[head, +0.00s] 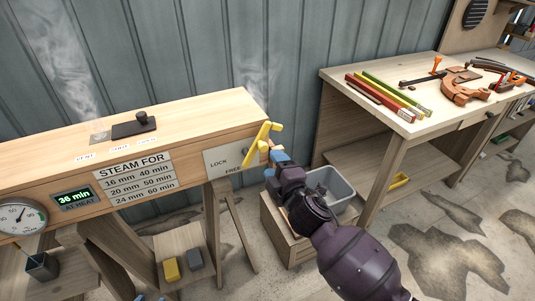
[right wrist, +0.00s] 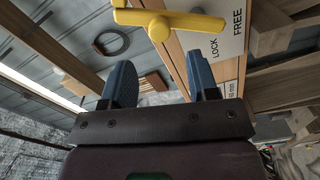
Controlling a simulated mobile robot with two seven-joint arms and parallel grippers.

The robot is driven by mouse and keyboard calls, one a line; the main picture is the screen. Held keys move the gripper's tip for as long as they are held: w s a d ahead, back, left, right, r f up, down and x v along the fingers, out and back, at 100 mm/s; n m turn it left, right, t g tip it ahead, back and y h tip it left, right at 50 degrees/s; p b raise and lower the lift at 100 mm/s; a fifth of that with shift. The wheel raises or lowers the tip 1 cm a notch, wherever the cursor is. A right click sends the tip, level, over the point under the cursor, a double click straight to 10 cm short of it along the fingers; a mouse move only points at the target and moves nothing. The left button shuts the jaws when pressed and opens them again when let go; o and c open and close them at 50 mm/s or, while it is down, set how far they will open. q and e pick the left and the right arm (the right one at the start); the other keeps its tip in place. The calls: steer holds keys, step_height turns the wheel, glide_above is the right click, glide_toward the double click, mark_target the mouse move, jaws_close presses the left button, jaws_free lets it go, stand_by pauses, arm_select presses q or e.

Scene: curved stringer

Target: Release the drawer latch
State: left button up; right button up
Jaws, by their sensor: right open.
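The latch is a yellow lever (head: 259,137) at the right end of the long wooden steam box (head: 190,110). It slants up to the right beside a pale plate (head: 222,156) marked LOCK and FREE; I cannot tell which mark it stands at. My right gripper (head: 273,158) is just right of and below the lever. In the right wrist view its blue fingers (right wrist: 161,80) are open and empty, with the yellow lever (right wrist: 180,22) ahead of the fingertips. Small blue tips, probably my left gripper (head: 152,297), show at the bottom edge of the head view.
A grey bin (head: 330,188) on a wooden crate stands behind my right arm. A workbench (head: 415,120) with coloured bars and clamps is at the right. Below the steam box are trestle legs and a shelf with a yellow block (head: 171,270) and a grey block (head: 195,258).

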steer(key=v, duration=0.3)
steer(key=shift+s, duration=0.15)
stand_by(0.5)
